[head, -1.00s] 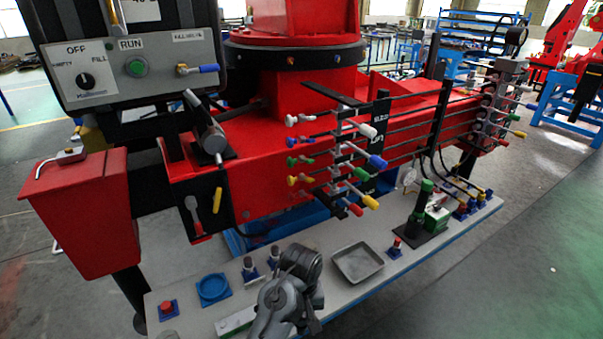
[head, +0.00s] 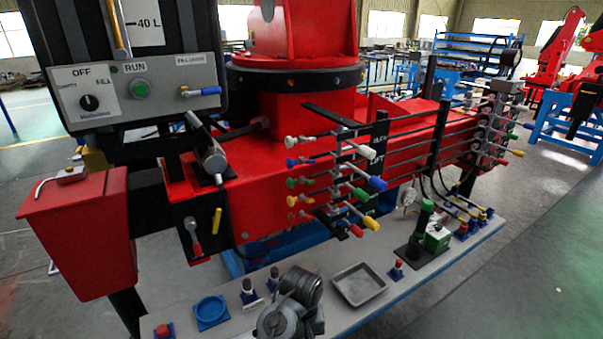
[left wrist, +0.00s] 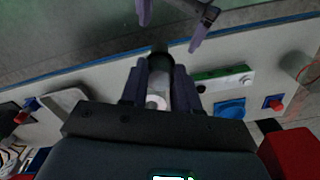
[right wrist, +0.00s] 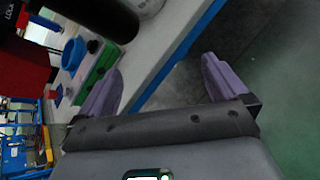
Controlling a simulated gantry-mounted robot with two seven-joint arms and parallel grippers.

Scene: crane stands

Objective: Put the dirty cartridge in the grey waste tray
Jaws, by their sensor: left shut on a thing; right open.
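My left gripper (left wrist: 160,76) is shut around a cylindrical cartridge (left wrist: 158,60) with a dark end and a paler body. The dirt on it is too dim to judge. The grey waste tray (head: 346,291) lies on the bench in the head view, to the right of the grey arm parts at bottom centre, and looks empty. My right gripper (right wrist: 160,90) is open, with nothing between its fingers. Its spread fingers also show at the top of the left wrist view (left wrist: 175,20). Fingertips are hidden in the head view.
On the bench (head: 318,329) are a blue round holder (head: 211,311), two small capped pieces (head: 248,287) in stands and a red button (head: 163,330). A green-handled device (head: 426,217) stands right of the tray. Coloured levers (head: 350,190) overhang behind it.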

